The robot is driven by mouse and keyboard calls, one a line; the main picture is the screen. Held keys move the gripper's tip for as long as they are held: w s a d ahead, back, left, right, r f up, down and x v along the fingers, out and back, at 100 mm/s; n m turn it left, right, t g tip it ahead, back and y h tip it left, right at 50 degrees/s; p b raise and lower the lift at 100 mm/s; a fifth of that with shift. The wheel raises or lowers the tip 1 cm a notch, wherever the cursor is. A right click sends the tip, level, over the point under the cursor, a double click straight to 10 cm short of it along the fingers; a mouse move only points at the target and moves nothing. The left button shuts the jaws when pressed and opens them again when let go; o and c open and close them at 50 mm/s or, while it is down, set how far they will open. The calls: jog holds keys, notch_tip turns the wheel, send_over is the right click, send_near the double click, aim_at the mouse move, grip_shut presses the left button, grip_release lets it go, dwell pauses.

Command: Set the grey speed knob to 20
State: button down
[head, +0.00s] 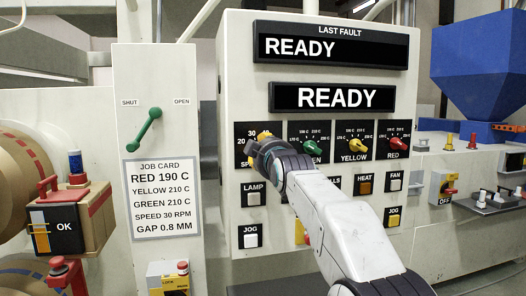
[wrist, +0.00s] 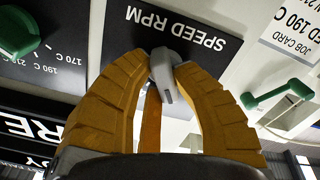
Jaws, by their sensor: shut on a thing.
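The grey speed knob (wrist: 162,68) shows between my fingertips in the wrist view, under the upside-down label SPEED RPM (wrist: 190,28) on its black plate. In the head view my gripper (head: 264,138) covers the knob, and only the marks 30 and 20 of the speed scale (head: 244,138) show at the plate's left. Which mark the knob points to cannot be told.
To the right on the panel are the green knob (head: 312,147), yellow knob (head: 357,146) and red knob (head: 396,144). Below are buttons such as LAMP (head: 253,199) and JOG (head: 250,241). A job card (head: 161,198) reads SPEED 30 RPM. The display (head: 336,97) reads READY.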

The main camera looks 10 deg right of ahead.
jog(key=n, duration=0.5)
jog(key=shift+a+r, duration=0.15)
jog(key=shift+r, duration=0.05)
jog(key=shift+n, duration=0.3)
jog(key=c, duration=1)
grip_release()
jog(key=shift+f, duration=0.15)
jog(key=shift+s, duration=6)
